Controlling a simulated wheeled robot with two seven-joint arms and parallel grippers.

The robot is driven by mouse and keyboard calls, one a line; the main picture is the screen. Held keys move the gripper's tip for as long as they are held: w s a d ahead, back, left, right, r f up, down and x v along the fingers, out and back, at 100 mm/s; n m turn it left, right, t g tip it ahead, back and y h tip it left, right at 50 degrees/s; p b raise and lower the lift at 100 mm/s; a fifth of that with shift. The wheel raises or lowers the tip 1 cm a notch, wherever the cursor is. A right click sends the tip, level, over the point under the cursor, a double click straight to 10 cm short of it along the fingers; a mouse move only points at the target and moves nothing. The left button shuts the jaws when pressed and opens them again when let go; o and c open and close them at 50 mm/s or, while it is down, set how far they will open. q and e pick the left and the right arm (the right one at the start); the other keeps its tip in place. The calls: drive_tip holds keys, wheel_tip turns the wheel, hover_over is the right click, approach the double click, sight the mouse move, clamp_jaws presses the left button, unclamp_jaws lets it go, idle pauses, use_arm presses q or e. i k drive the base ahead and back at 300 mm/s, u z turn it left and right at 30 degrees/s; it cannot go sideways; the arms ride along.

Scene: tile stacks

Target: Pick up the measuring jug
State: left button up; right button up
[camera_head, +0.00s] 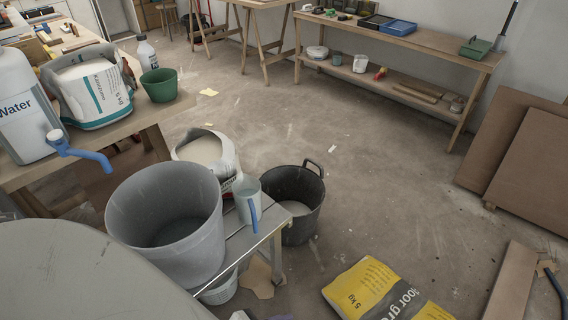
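Neither of my grippers is in view, and nothing is seen touching the jug.
A black bucket (303,225) of pale material stands on the floor right of the bench. A yellow-grey bag (365,287) lies at the front. A water container (22,120) with a blue tap and a green pot (160,85) stand on the left table. The middle floor is mostly clear.

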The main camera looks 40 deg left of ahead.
sight(247, 189)
drive_tip(key=i, duration=0.9)
drive_tip(key=u, duration=2.7)
